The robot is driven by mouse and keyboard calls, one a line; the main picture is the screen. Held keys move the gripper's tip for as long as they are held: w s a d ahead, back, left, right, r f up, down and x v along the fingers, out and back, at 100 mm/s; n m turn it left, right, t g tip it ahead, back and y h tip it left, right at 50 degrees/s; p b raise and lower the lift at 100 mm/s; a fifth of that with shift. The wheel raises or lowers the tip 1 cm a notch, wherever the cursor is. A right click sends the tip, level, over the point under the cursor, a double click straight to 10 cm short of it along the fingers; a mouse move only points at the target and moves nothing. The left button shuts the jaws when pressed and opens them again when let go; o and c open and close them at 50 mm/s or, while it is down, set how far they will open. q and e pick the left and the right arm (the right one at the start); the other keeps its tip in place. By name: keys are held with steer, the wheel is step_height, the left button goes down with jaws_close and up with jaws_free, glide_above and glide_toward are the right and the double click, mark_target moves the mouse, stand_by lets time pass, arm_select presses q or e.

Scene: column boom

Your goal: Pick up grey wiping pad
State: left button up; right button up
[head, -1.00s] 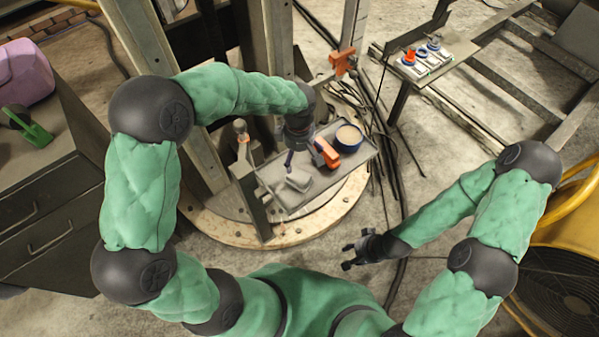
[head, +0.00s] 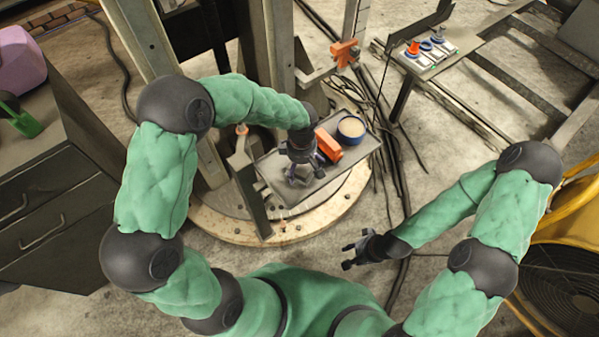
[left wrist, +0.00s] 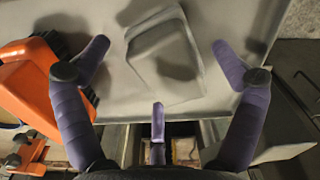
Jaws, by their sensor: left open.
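The grey wiping pad (left wrist: 165,58) lies on the grey tray in the left wrist view, ahead of and between the spread fingers of my left gripper (left wrist: 160,80). No finger visibly touches it. In the head view my left gripper (head: 303,172) points down over the tray's left part and covers most of the pad. It is open and empty. My right gripper (head: 357,252) hangs away from the tray, at lower right of it, with its fingers apart and nothing between them.
An orange tool (head: 328,147) and a blue-rimmed tin (head: 351,129) are on the tray (head: 345,165), right of my left gripper. The orange tool is close to one finger in the wrist view. Metal posts stand behind. A dark drawer cabinet (head: 45,215) is at left.

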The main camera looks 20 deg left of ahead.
mark_target(301, 182)
arm_select(q)
steer(key=c, duration=1.4)
steer(key=shift+o, duration=0.2)
steer(key=shift+r, duration=0.15)
steer(key=shift+r+p, duration=0.3)
steer(key=shift+r, duration=0.3)
steer(key=s+d+r+p, duration=0.2)
steer(key=s+r+p, duration=0.3)
steer(key=s+r, duration=0.6)
steer(key=shift+s+d+r, duration=0.3)
steer(key=shift+s+d, duration=0.1)
steer(key=shift+s, duration=1)
